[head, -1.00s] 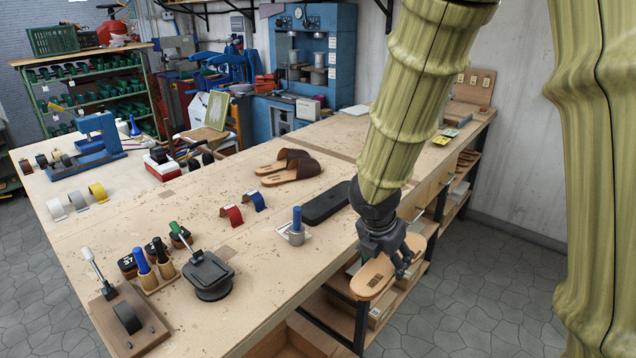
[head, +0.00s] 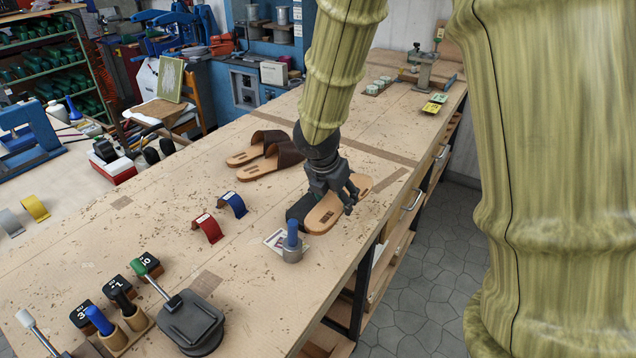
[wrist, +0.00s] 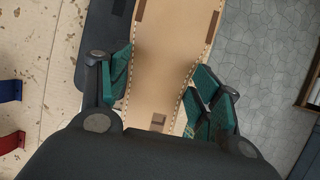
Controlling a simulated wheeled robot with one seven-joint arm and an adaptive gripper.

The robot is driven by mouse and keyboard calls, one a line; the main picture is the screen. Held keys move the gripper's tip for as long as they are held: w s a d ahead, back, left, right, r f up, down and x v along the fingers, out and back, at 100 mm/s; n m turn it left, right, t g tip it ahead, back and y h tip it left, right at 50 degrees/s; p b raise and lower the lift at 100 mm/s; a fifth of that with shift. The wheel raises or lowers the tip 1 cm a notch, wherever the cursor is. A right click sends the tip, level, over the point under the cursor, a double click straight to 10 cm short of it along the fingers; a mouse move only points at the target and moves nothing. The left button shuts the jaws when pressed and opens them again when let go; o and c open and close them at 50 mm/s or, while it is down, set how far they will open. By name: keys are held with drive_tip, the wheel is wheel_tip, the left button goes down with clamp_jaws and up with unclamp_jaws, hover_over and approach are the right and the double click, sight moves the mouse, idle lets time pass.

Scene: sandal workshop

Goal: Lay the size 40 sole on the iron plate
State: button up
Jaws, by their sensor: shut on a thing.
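The tan leather sole (head: 322,214) has stitching along its edges and a dark stamp that I cannot read. My gripper (wrist: 165,85) is shut on the sole across its narrow middle, with green finger pads on both edges; it also shows in the head view (head: 342,196). The dark iron plate (head: 294,212) lies on the bench, mostly hidden behind the sole and my gripper. In the wrist view the plate (wrist: 95,45) shows along the sole's left side. The sole overlaps it in view; I cannot tell whether they touch.
A blue-handled tool (head: 292,243) stands upright just in front of the sole. Red (head: 208,228) and blue (head: 233,204) curved pieces lie to the left. Brown sandals (head: 267,156) lie behind. The bench edge and a drawer handle (head: 411,199) are on the right.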

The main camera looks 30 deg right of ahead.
drive_tip(key=w+p, duration=0.1)
drive_tip(key=w, duration=0.2)
drive_tip(key=w+d, duration=0.1)
drive_tip(key=w, duration=0.2)
drive_tip(key=w+p, duration=0.1)
drive_tip(key=w, duration=0.2)
drive_tip(key=shift+w+d+f+p, duration=0.15)
drive_tip(key=shift+w+f+p, duration=0.2)
drive_tip(key=shift+w+f, duration=0.2)
wheel_tip(320, 180, down, 3)
drive_tip(key=shift+f+p, duration=0.15)
drive_tip(key=shift+p, duration=0.4)
drive_tip(key=shift+f, duration=0.15)
drive_tip(key=o, duration=1.2)
drive_tip(key=shift+c, duration=0.2)
drive_tip(key=b+v, duration=0.1)
drive_tip(key=v, duration=1.1)
drive_tip(key=shift+b, duration=0.35)
